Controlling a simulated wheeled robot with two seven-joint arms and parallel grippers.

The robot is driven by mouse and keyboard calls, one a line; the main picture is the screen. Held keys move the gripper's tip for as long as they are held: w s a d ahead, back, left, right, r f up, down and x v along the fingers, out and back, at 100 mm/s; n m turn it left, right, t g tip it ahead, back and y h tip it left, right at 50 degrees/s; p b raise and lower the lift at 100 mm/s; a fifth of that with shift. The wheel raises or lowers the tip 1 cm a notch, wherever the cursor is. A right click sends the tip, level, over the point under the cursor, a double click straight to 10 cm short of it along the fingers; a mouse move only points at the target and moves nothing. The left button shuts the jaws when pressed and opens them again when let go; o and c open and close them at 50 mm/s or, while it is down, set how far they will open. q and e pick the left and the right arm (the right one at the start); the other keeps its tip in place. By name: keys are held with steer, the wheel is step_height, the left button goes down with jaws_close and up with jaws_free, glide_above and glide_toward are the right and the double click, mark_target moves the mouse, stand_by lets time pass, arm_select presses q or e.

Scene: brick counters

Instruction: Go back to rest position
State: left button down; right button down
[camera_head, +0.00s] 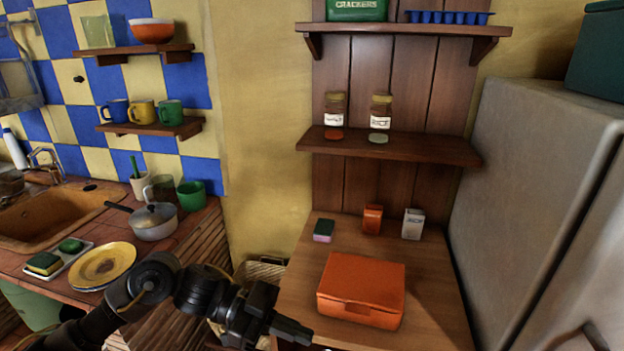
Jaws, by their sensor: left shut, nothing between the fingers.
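My left gripper (290,329) shows at the bottom of the head view, its black arm coming in from the lower left. It is shut and empty, at the front left edge of the wooden cabinet top (440,310). An orange box (362,288) with a closed lid sits on that top, just right of and beyond the gripper, apart from it. My right gripper is not in view.
A sponge (324,230), an orange carton (373,219) and a white carton (413,224) stand behind the box. A grey fridge (530,190) bounds the right. On the left counter are a yellow plate (103,265), a pot (153,222) and a sink (50,215).

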arm_select(q)
steer(key=w+a+f+n+t, duration=0.3)
steer(key=w+t, duration=0.3)
steer(key=w, duration=0.5)
steer(key=w+a+f+n+t, duration=0.25)
steer(key=w+t, duration=0.45)
steer(key=w, duration=0.4)
steer(key=w+a+f+n+t+y, duration=0.1)
steer(key=a+f+n+y, duration=0.4)
steer(key=f, duration=0.6)
steer(key=w+a+f+n+t+y, duration=0.1)
steer(key=a+f+n+t+y, duration=0.15)
steer(key=a+f, duration=0.7)
steer(key=s+a+f+n+g+y, duration=0.2)
steer(key=s+a+f+g+y, duration=0.15)
steer(key=s+f, duration=1.1)
steer(key=s+a+f+n+g+y, duration=0.2)
steer(key=s+a+f+y, duration=0.15)
steer(key=s+f, duration=1.1)
steer(key=s+d+f+n+g, duration=0.1)
steer(key=s+f+g, duration=0.2)
steer(key=s, duration=1.3)
steer(key=s+d+f+n+g, duration=0.1)
steer(key=s+f, duration=0.7)
steer(key=s, duration=0.8)
steer(key=shift+g, duration=0.9)
